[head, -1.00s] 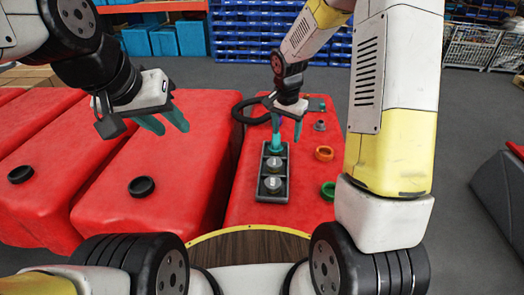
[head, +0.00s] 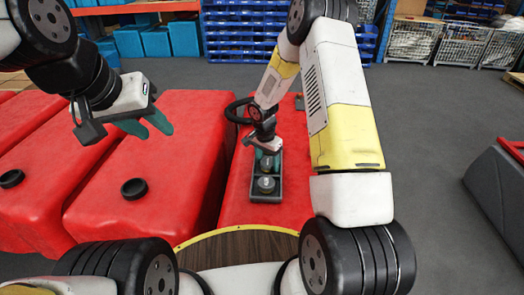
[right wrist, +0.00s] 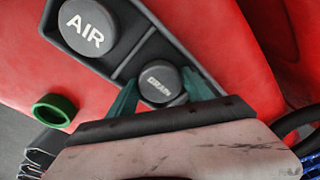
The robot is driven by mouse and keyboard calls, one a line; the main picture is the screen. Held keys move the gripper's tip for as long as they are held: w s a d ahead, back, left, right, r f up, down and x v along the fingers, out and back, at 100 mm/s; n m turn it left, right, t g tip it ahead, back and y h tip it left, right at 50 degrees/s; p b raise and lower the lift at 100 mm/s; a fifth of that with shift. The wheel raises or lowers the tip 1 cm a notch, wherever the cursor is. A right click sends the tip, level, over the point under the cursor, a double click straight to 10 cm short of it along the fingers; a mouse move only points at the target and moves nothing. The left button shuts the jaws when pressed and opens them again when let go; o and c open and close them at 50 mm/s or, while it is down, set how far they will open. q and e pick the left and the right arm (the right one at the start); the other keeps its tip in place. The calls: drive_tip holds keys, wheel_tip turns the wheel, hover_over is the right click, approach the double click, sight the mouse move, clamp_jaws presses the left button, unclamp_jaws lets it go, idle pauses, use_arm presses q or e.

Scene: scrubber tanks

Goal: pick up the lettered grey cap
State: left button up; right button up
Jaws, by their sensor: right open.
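A dark tray (head: 281,194) lies on the right red tank and holds grey caps. The near cap (head: 266,184) shows "AIR" in the right wrist view (right wrist: 88,27). The farther, smaller-lettered cap (right wrist: 160,83) seems to read "DRAIN"; it also shows in the head view (head: 267,164). My right gripper (right wrist: 160,92) is open, with its teal fingers on either side of this smaller-lettered cap. I cannot tell whether they touch it. The gripper body hides the tray's far part in the head view. My left gripper (head: 147,125) is open and empty above the middle red tank.
A green ring (right wrist: 54,110) lies on the red surface beside the tray. Black caps (head: 134,188) sit on the other tanks. A black hoop (head: 238,110) lies at the right tank's far left. A grey and red machine (head: 498,190) stands at the right.

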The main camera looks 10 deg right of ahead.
drive_tip(key=shift+f, duration=0.1)
drive_tip(key=shift+c, duration=0.5)
drive_tip(key=c, duration=0.9)
